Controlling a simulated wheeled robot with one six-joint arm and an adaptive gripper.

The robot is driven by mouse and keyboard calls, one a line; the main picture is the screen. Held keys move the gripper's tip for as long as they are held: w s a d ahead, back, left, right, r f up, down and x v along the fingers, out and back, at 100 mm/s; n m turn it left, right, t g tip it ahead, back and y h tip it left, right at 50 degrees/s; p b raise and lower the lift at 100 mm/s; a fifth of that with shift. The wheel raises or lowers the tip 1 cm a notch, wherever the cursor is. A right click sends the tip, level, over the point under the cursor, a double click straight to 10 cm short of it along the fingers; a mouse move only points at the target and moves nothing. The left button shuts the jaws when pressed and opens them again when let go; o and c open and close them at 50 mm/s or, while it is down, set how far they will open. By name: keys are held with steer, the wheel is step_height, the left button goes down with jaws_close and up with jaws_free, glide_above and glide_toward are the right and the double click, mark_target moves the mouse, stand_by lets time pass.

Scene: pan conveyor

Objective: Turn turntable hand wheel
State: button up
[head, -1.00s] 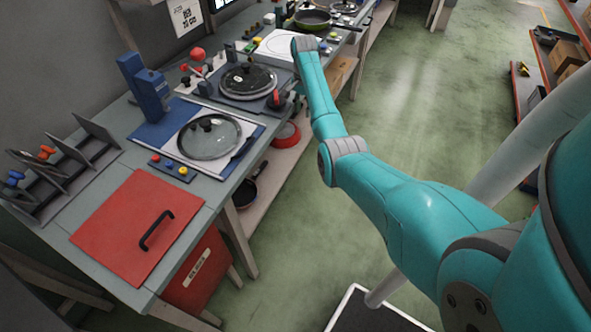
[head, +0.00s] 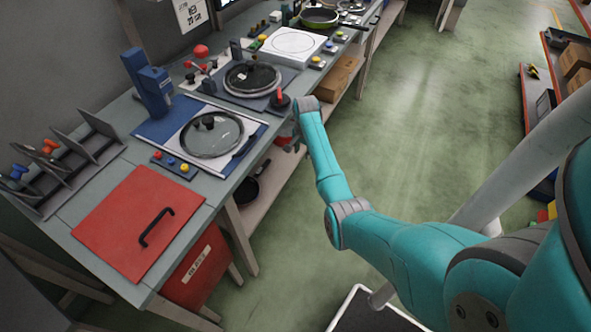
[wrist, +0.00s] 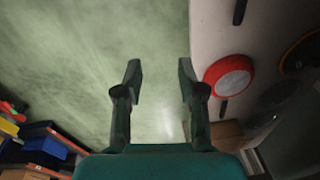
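The hand wheel (head: 279,103) is a small dark disc with an upright red handle (head: 279,93). It sits at the right corner of the turntable station, beside the round turntable with a dark glass lid (head: 252,77). In the wrist view, my gripper (wrist: 159,75) has its two fingers apart with nothing between them. In the head view, the end of my arm is just right of the bench edge, near the hand wheel, and the gripper is mostly hidden. The wrist view does not clearly show the hand wheel.
A glass lid (head: 211,134) lies on a blue-edged station nearer me. A red plate with a black handle (head: 137,224) lies at the near bench end. The wrist view shows a red pan (wrist: 229,76) and dark pans beside the floor. Open green floor (head: 415,120) lies to the right.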

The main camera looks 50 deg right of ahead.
steer(key=a+f+n+t, duration=0.1)
steer(key=a+f, duration=0.4)
steer(key=a, duration=0.1)
steer(key=shift+s+h, duration=0.3)
steer(key=shift+f, duration=0.15)
